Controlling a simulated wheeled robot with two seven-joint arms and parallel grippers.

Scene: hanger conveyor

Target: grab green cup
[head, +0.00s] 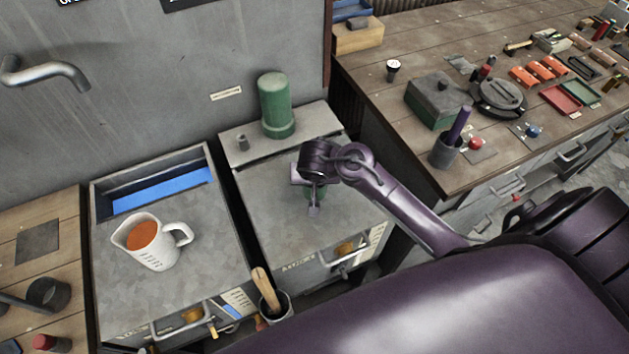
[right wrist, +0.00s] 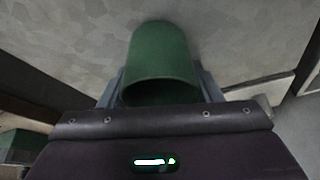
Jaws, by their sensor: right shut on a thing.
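The green cup (right wrist: 160,58) fills the middle of the right wrist view, with its dark open rim toward the camera. My right gripper (right wrist: 160,92) is shut on it, with a finger at each side of the cup. I cannot tell whether the cup touches the surface. My left gripper is not in view.
A tall green cylinder (head: 276,105) stands at the back of the same cabinet. A white measuring jug (head: 153,246) with orange content stands on the left cabinet. A wooden workbench (head: 390,110) with tools and boxes is at right.

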